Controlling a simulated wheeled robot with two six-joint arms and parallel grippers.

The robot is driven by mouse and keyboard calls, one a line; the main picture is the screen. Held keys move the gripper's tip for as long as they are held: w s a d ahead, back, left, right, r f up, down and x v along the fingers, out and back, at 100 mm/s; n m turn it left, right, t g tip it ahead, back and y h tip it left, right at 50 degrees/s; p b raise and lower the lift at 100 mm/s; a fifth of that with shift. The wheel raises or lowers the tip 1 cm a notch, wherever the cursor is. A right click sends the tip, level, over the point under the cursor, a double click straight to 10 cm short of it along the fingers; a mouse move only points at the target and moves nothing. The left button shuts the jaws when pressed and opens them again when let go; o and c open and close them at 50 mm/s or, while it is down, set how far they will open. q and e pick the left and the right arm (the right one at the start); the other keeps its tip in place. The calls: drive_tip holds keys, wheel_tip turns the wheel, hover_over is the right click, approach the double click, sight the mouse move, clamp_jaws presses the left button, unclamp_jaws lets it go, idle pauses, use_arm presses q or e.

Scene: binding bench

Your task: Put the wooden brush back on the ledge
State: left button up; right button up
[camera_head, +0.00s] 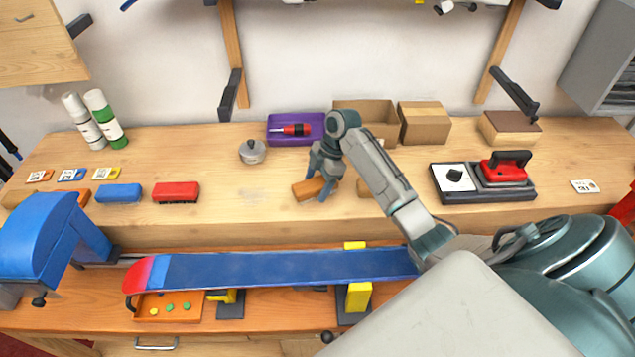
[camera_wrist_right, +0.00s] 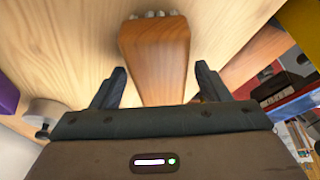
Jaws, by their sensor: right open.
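The wooden brush (camera_head: 306,189) lies on the light wooden ledge (camera_head: 235,222), left of centre along its length. In the right wrist view the brush (camera_wrist_right: 155,50) shows its smooth brown wooden back, with pale tufts at its far end. My right gripper (camera_head: 322,188) reaches down at the brush, its fingers open. In the right wrist view the fingers of this gripper (camera_wrist_right: 160,84) stand on either side of the brush's near end, with gaps visible. The gripper partly hides the brush in the head view. My left gripper is not in view.
A blue brush (camera_head: 118,194) and a red brush (camera_head: 176,192) lie to the left. A purple tray (camera_head: 283,141) and an open cardboard box (camera_head: 372,112) stand behind. A red iron (camera_head: 505,168) stands right.

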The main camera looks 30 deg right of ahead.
drive_tip(key=shift+d+r, duration=0.15)
drive_tip(key=shift+r, duration=0.05)
drive_tip(key=b+v, duration=0.4)
drive_tip(key=v, duration=0.4)
drive_tip(key=shift+p+v, duration=0.85)
drive_tip(key=shift+v, duration=1)
